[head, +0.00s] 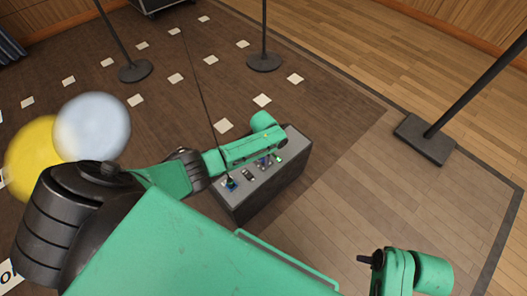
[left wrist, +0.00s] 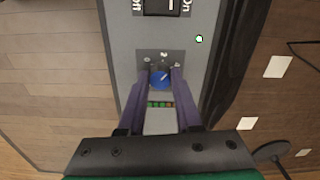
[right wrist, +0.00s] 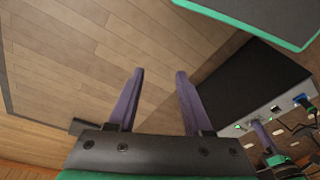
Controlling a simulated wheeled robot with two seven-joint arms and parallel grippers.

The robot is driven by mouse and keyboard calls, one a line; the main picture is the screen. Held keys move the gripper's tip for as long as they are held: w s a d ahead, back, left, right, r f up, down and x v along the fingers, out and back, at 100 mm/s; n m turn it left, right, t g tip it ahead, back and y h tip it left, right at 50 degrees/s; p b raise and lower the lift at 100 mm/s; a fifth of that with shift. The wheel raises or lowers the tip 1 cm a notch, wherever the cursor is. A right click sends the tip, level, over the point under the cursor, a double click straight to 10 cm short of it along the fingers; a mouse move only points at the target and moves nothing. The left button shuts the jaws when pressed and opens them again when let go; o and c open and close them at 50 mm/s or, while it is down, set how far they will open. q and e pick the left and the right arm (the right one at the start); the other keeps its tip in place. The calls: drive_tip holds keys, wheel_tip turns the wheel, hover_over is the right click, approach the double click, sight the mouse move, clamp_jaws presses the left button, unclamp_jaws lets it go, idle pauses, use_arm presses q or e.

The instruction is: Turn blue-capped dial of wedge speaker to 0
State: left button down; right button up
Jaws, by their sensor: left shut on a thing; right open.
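The wedge speaker (head: 262,192) is a dark grey box on the floor, with its control panel facing up. In the left wrist view the blue-capped dial (left wrist: 160,80) sits on a dark plate on the grey panel. A light pointer mark on its cap points up and to the right. My left gripper (left wrist: 160,76) is shut on the dial, one purple finger on each side. My right gripper (right wrist: 160,72) is open and empty, above the wooden floor beside the speaker.
A black switch (left wrist: 161,6) marked "On" is above the dial in the left wrist view. A cable with a blue plug (head: 231,184) enters the panel. Stands with round bases (head: 135,71) are farther back.

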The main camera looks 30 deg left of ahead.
use_arm(q)
drive_tip(key=n+p, duration=0.2)
drive_tip(key=n, duration=0.2)
drive_tip(key=shift+d+r+n, duration=0.1)
drive_tip(key=shift+d+n, duration=0.05)
drive_tip(key=shift+n, duration=1.15)
drive_tip(key=n, duration=0.2)
drive_tip(key=shift+n+p, duration=0.3)
drive_tip(key=shift+p, duration=0.1)
drive_tip(key=n, duration=0.3)
drive_tip(key=shift+n, duration=0.3)
drive_tip(key=shift+n+p, duration=0.3)
drive_tip(key=shift+n, duration=1.6)
use_arm(e)
wheel_tip(320, 180, down, 10)
drive_tip(key=s+d, duration=0.1)
drive_tip(key=shift+d+h, duration=0.15)
drive_tip(key=shift+h, duration=0.15)
use_arm(q)
drive_tip(key=shift+w, duration=0.1)
drive_tip(key=shift+a, duration=0.2)
drive_tip(key=c, duration=0.6)
unclamp_jaws()
